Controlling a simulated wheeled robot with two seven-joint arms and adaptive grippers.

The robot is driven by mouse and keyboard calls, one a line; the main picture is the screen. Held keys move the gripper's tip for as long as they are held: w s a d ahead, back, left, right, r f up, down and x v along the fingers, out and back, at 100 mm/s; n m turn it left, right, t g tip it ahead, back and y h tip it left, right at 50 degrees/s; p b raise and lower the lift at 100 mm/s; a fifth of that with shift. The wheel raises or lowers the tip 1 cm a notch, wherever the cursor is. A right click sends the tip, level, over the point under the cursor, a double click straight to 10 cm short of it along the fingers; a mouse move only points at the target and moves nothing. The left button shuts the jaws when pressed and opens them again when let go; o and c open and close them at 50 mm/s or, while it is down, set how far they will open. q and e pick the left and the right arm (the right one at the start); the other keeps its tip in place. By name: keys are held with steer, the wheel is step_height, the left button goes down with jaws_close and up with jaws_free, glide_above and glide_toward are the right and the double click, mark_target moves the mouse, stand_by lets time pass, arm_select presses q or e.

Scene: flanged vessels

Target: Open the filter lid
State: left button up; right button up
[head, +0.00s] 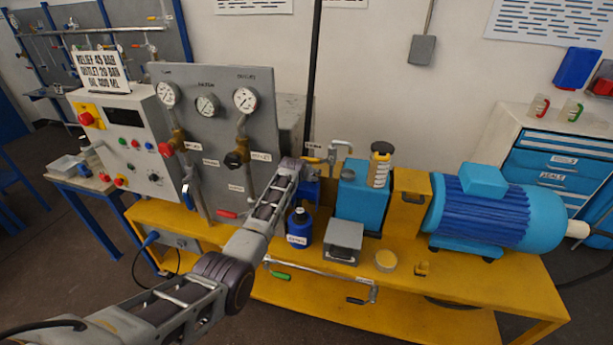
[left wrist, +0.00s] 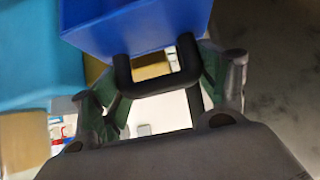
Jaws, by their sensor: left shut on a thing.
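A blue box-shaped part (left wrist: 135,28) with a black U-shaped handle (left wrist: 155,72) fills the top of the left wrist view; it appears to be the filter lid. My left gripper (left wrist: 163,80) is shut on this handle, with a green-padded finger at each side of it. In the head view my left gripper (head: 303,172) is at the blue part (head: 311,192) behind the bottle, and the arm hides much of it. I cannot tell whether the lid is raised. My right gripper is not in view.
A blue bottle (head: 299,228), a grey box (head: 344,242) and a turquoise tank (head: 362,200) crowd close by. A blue motor (head: 490,212) stands right on the yellow bench (head: 470,285). The gauge panel (head: 222,120) rises to the left. A metal bar (head: 320,273) lies along the front.

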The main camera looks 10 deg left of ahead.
arm_select(q)
steer(key=shift+w+r, duration=0.3)
steer(key=shift+r, duration=0.05)
steer(key=o, duration=1.5)
steer(key=shift+f, duration=0.1)
steer(key=shift+s+f, duration=0.1)
steer(key=shift+s, duration=0.05)
steer(key=shift+f, duration=0.1)
steer(key=shift+s+r, duration=0.2)
steer(key=shift+s, duration=0.05)
steer(key=shift+s+r, duration=0.45)
steer(key=shift+s, duration=0.15)
steer(key=shift+v, duration=2.75)
